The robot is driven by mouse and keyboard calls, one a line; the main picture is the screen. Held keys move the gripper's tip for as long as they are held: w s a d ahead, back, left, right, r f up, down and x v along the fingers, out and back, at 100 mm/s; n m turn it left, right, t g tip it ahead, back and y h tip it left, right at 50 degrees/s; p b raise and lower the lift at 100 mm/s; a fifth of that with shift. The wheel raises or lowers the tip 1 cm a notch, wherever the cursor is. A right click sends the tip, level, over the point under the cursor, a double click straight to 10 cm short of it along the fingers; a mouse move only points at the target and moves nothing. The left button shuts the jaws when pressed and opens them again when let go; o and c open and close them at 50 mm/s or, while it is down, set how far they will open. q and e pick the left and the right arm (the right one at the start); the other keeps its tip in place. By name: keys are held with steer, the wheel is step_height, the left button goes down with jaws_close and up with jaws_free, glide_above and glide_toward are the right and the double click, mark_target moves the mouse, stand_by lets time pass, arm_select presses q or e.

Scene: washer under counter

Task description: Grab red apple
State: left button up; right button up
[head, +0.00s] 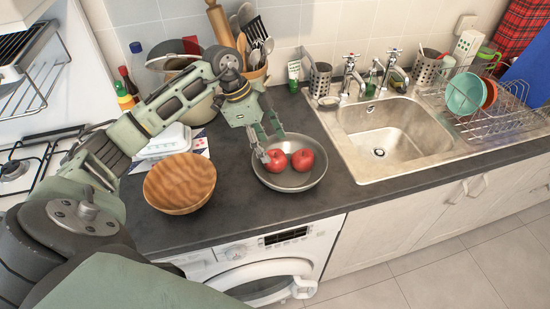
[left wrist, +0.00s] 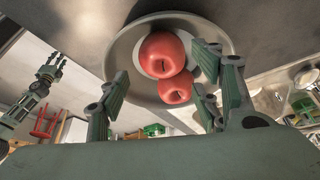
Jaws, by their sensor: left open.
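Two red apples sit side by side in a grey metal pan (head: 312,178) on the counter, the left apple (head: 276,161) and the right apple (head: 303,160). In the left wrist view the apples show as a larger one (left wrist: 160,55) and a smaller one (left wrist: 176,89). My left gripper (head: 272,147) is open at the pan, its fingers close by the left apple. One finger overlaps that apple's left side; I cannot tell whether it touches. The left wrist view shows the fingers spread on both sides of the apples. My right gripper (left wrist: 50,68) shows small there, fingers apart.
The sink (head: 392,135) and dish rack (head: 490,110) are to the right. A utensil pot (head: 255,72) stands behind. The washer (head: 265,270) is under the counter.

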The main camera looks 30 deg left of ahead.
mark_target(272, 155)
arm_select(q)
steer(key=x, duration=0.1)
steer(key=p+x, duration=0.1)
steer(key=x, duration=0.1)
steer(key=p+x, duration=0.1)
steer(key=shift+a+f, duration=0.15)
steer(key=shift+f, duration=0.7)
steer(key=c, duration=1)
steer(key=shift+c, duration=0.2)
steer(key=shift+r, duration=0.1)
